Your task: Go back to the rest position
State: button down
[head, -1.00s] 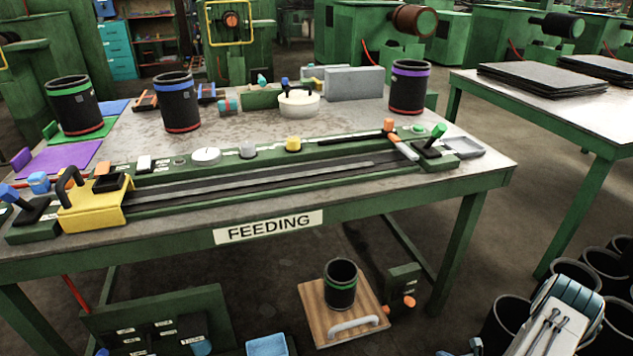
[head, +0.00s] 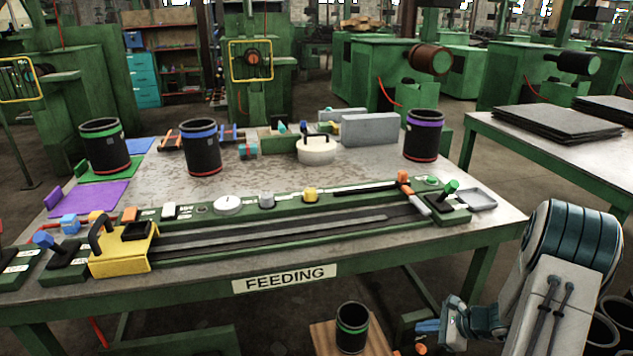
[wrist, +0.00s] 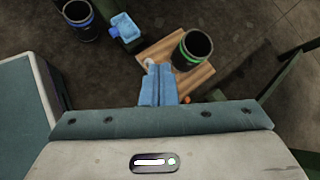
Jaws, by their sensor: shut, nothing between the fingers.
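My gripper (wrist: 158,88) shows in the wrist view with its two blue fingers together and nothing between them. In the head view its light blue fingers (head: 428,327) are low at the right, in front of the table. A black sleeve with a green band (wrist: 192,50) stands upright on a wooden board (wrist: 152,48) below the table, apart from the fingers.
The green feeding table (head: 210,280) carries a yellow slide block (head: 122,250) and sleeves with green (head: 104,147), blue (head: 200,148) and purple (head: 422,137) bands. A second table (head: 490,135) stands right.

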jog(key=s+a+r+n+g+h+p, duration=0.1)
jog(key=s+a+r+n+g+p, duration=0.25)
jog(key=r, duration=0.75)
jog(key=s+a+r+n+g+h+p, duration=0.15)
jog(key=s+a+r+n, duration=0.25)
jog(key=a+r+n, duration=0.45)
jog(key=s+r+n+t+h+p, duration=0.1)
jog(key=s+r+n+h+p, duration=0.1)
jog(key=s+r+n+p, duration=0.2)
jog(key=s+a+r+n+t+h+p, duration=0.1)
jog(key=s+r+n+h+p, duration=0.2)
jog(key=s+r, duration=0.7)
notch_tip(320, 180, up, 5)
jog(key=shift+r+n+p, duration=0.1)
jog(key=shift+n+p, duration=0.65)
jog(key=shift+n, duration=0.05)
jog(key=shift+s+a+h, duration=0.1)
jog(key=shift+h, duration=0.15)
